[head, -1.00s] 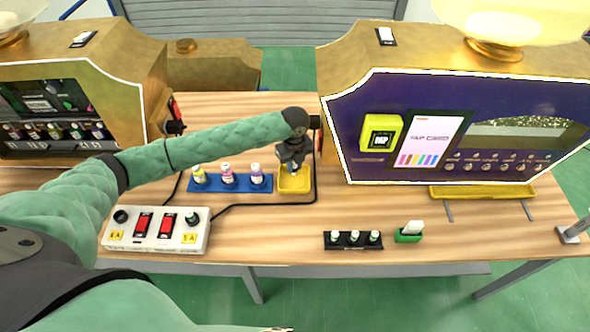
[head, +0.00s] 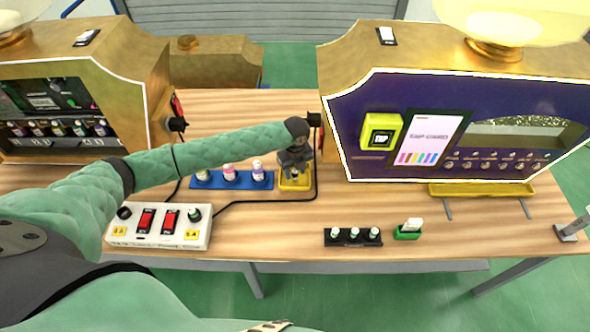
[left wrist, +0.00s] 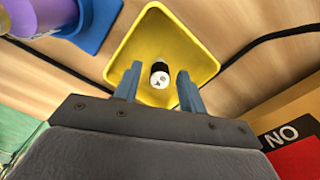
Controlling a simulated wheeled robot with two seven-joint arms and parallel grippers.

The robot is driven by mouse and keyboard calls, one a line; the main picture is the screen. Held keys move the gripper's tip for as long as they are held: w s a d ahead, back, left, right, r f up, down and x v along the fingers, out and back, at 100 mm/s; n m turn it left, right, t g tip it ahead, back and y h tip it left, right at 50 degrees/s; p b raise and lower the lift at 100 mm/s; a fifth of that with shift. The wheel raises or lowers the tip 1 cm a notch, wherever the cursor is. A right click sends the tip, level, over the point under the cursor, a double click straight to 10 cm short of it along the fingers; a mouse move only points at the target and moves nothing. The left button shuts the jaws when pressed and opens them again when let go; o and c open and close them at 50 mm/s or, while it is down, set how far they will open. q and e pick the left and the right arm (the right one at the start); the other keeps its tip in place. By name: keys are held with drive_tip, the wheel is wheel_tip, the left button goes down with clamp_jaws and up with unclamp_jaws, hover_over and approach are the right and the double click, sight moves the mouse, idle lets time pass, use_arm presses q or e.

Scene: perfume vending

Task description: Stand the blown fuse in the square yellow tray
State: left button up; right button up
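The square yellow tray (head: 298,186) stands on the table between the two machines and also fills the middle of the left wrist view (left wrist: 199,53). A small fuse with a black body and a white end (left wrist: 160,76) is at the tray, its white end facing the camera. It looks upright, but I cannot be sure. My left gripper (head: 295,172) points down over the tray. In the left wrist view its two blue-grey fingers (left wrist: 158,88) are apart, one each side of the fuse, with gaps showing. The fuse is hidden in the head view. My right gripper is not in view.
A blue rack (head: 206,182) of bottles stands just left of the tray. A white switch box (head: 158,238) is in front of it, with a black cable running past the tray. A black rack (head: 353,242) and a green holder (head: 406,235) sit front right. The purple-fronted machine (head: 350,90) rises right.

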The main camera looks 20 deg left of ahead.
sight(295, 171)
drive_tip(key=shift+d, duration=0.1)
use_arm(q)
drive_tip(key=shift+r, duration=0.55)
wheel_tip(295, 171, up, 11)
drive_tip(key=b, duration=0.3)
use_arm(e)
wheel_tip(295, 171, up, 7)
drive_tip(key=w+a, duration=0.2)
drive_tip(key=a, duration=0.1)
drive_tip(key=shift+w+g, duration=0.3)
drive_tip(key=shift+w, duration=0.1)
use_arm(q)
drive_tip(key=shift+r, duration=0.1)
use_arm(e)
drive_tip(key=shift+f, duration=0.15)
